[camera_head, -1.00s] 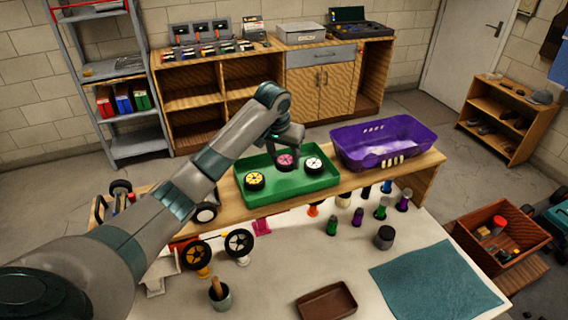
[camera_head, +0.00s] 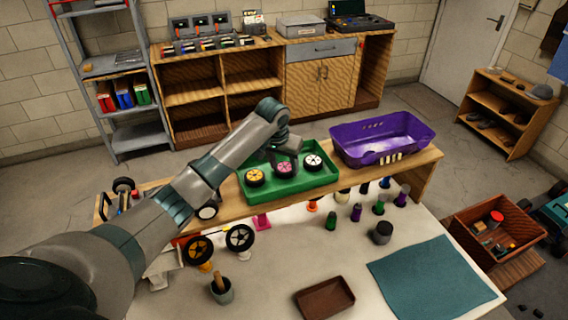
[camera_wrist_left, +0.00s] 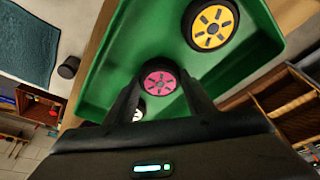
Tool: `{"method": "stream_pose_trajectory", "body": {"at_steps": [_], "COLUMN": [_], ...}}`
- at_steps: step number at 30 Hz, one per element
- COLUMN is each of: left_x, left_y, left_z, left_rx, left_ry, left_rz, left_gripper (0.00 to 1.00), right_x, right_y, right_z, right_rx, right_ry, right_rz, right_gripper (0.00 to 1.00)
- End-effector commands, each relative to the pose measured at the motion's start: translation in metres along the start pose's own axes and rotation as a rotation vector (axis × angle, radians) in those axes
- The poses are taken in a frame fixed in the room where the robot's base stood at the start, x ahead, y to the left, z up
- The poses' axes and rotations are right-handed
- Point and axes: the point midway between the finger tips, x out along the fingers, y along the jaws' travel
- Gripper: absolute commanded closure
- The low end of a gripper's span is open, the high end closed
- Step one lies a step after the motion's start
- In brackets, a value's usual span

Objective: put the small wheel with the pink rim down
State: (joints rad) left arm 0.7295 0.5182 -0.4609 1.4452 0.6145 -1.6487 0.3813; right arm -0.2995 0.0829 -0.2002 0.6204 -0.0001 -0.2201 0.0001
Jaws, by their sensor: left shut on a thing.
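The small wheel with the pink rim (camera_head: 285,170) is in the green tray (camera_head: 305,187), between a yellow-rimmed wheel (camera_head: 254,177) on its left and a white-rimmed wheel (camera_head: 313,161) on its right. My left gripper (camera_head: 286,160) reaches down over the tray at the pink wheel. In the left wrist view the pink-rimmed wheel (camera_wrist_left: 159,80) is between the two dark fingers (camera_wrist_left: 158,92), which are shut on it. I cannot tell whether the wheel touches the tray floor. The yellow-rimmed wheel (camera_wrist_left: 211,25) lies near it. My right gripper is not in view.
A purple bin (camera_head: 382,142) stands right of the tray on the wooden shelf. In front, several coloured shock absorbers, a dark cup, a brown tray (camera_head: 325,298) and a teal mat (camera_head: 434,275) lie on the pale table. Two wheels on stands are at the left.

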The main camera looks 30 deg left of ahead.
Motion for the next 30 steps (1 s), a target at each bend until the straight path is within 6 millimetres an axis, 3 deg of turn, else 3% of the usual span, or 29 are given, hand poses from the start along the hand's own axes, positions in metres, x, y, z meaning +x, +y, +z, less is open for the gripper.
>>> {"method": "stream_pose_trajectory", "body": {"at_steps": [7, 8, 9, 10, 23, 30], "left_x": [0.003, 0.003, 0.003, 0.003, -0.002, -0.025], "left_y": [0.0, 0.0, 0.0, 0.0, 0.0, -0.001], "left_z": [0.001, 0.001, 0.001, 0.001, 0.0, 0.0], "left_rx": [0.0, 0.0, 0.0, 0.0, 0.0, 0.001], "left_ry": [0.0, 0.0, 0.0, 0.0, 0.001, 0.004], "left_rz": [0.0, 0.0, 0.0, 0.0, 0.0, -0.001], "left_gripper": [0.73, 0.44, 0.34, 0.32, 0.32, 0.32], "right_x": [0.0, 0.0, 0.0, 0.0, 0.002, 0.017], "right_y": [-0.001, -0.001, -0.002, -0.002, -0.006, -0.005], "right_z": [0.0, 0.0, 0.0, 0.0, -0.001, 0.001], "right_rx": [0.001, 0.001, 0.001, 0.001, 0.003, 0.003], "right_ry": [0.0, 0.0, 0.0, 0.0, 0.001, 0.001], "right_rz": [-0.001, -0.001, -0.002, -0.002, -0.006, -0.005], "right_gripper": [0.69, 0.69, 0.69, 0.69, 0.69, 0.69]}}
